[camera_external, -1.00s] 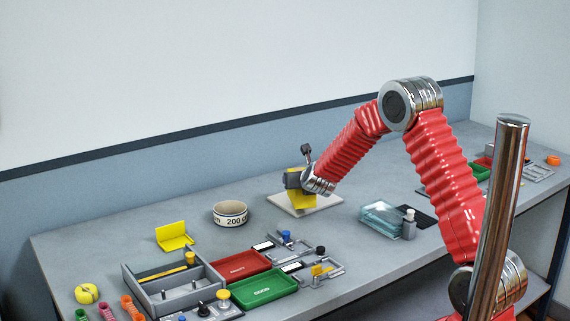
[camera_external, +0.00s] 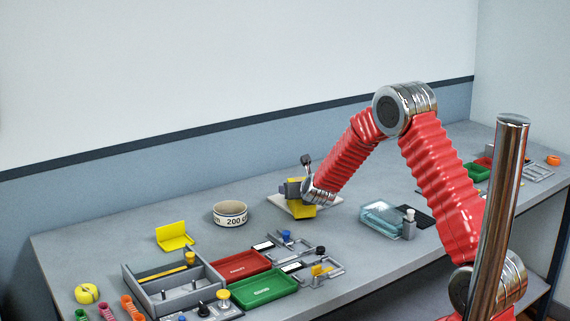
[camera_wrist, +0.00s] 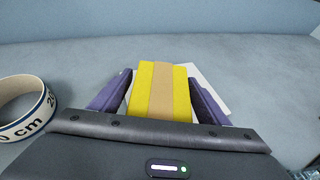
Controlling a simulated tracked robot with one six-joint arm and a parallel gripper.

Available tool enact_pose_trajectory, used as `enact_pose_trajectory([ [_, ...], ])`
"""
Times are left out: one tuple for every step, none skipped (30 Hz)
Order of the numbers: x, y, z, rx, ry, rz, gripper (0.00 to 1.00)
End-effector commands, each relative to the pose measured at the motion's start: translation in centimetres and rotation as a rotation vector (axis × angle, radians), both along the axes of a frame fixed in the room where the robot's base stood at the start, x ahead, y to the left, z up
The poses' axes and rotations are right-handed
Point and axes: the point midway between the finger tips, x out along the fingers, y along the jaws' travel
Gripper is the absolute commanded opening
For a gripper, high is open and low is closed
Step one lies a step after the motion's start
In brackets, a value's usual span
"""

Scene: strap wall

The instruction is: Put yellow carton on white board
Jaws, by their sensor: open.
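The yellow carton (camera_wrist: 159,92) with a tan stripe lies between the two dark fingers of my gripper (camera_wrist: 160,96) in the wrist view. The fingers stand open, one on each side; whether either touches it is unclear. In the external view the carton (camera_external: 301,211) shows below my gripper (camera_external: 297,193), which hides part of it. The white board (camera_external: 330,202) lies flat on the bench there, partly covered by the carton and my wrist. In the wrist view the board (camera_wrist: 212,86) shows behind and right of the carton. How much of the carton rests on it is hidden.
A white tape roll (camera_external: 230,213) marked 200 cm stands left of the board. A glass box (camera_external: 381,217) stands to the right. Red (camera_external: 243,265) and green (camera_external: 263,289) trays and a grey divided box (camera_external: 172,281) lie in front. Bare bench surrounds the board.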

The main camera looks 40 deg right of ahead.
Motion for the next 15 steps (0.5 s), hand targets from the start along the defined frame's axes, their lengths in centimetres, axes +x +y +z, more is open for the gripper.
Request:
enact_pose_trajectory([
  [0.0,0.0,0.0,0.0,0.0,0.0,0.69],
  [0.0,0.0,0.0,0.0,0.0,0.0,0.69],
  [0.0,0.0,0.0,0.0,0.0,0.0,0.69],
  [0.0,0.0,0.1,0.0,0.0,0.0,0.69],
  [0.0,0.0,0.1,0.0,0.0,0.0,0.69],
  [0.0,0.0,0.2,0.0,-0.001,0.0,0.69],
  [-0.1,0.1,0.2,0.0,0.0,0.0,0.69],
  [-0.2,0.1,0.3,0.0,0.0,0.0,0.69],
  [-0.4,0.2,0.4,0.0,0.0,0.0,0.69],
  [-0.6,0.3,0.5,0.0,0.0,0.0,0.69],
  [-0.8,0.4,0.6,0.0,0.0,0.001,0.69],
  [-1.2,0.5,0.8,0.0,0.0,0.001,0.69],
  [-1.4,0.6,0.9,0.0,0.0,0.001,0.69],
  [-1.7,0.7,1.0,0.0,0.0,0.0,0.69],
  [-2.2,0.9,1.2,0.0,-0.001,0.0,0.69],
])
